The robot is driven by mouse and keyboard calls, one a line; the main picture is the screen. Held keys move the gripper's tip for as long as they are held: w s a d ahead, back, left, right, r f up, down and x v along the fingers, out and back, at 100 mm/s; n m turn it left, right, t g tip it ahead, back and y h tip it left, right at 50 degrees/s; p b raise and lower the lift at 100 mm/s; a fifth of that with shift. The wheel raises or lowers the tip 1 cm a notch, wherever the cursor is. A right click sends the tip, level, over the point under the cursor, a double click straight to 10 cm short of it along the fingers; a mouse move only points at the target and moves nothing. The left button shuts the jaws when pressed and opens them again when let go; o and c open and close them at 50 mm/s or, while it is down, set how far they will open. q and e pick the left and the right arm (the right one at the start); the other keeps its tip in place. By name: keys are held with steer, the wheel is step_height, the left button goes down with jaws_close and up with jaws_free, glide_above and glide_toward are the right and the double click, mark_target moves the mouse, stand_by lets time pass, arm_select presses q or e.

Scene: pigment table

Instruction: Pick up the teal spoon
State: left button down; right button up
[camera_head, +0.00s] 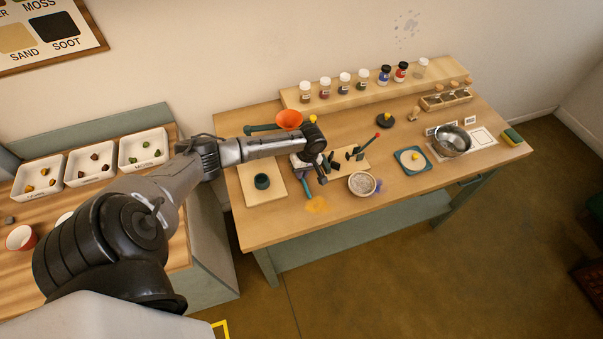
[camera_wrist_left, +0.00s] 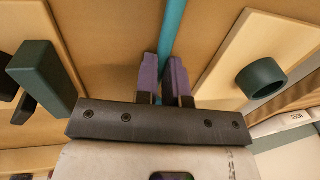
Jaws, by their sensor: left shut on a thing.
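The teal spoon shows in the left wrist view as a straight teal handle (camera_wrist_left: 174,28) running up out of the top of the picture. My left gripper (camera_wrist_left: 168,75) has its purple fingers on either side of this handle and is shut on it. The spoon's bowl is out of that view. In the head view, my left gripper (camera_head: 308,184) is low over the front left part of the pigment table. Most of the spoon is hard to make out there. My right gripper is not in view.
A board with a dark green ring-shaped holder (camera_head: 262,181) lies left of my gripper. A grey bowl (camera_head: 362,184) stands to the right, and an orange funnel (camera_head: 289,120) behind. Several jars line the back shelf.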

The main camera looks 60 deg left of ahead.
arm_select(q)
steer(key=r, duration=0.3)
steer(key=d+r, duration=0.1)
steer(key=shift+w+r+p, duration=0.25)
steer(key=shift+p, duration=0.15)
steer(key=w+d+r+p, duration=0.2)
steer(key=w+d+r, duration=0.3)
steer(key=d, duration=0.4)
steer(key=p, duration=1)
glide_above(308, 192)
steer(key=shift+d+f, duration=0.1)
steer(key=shift+f, duration=0.75)
steer(key=shift+w+f, duration=0.2)
step_height(308, 192, down, 5)
steer(key=b, duration=0.7)
steer(key=shift+f+b, duration=0.7)
steer(key=shift+b, duration=0.5)
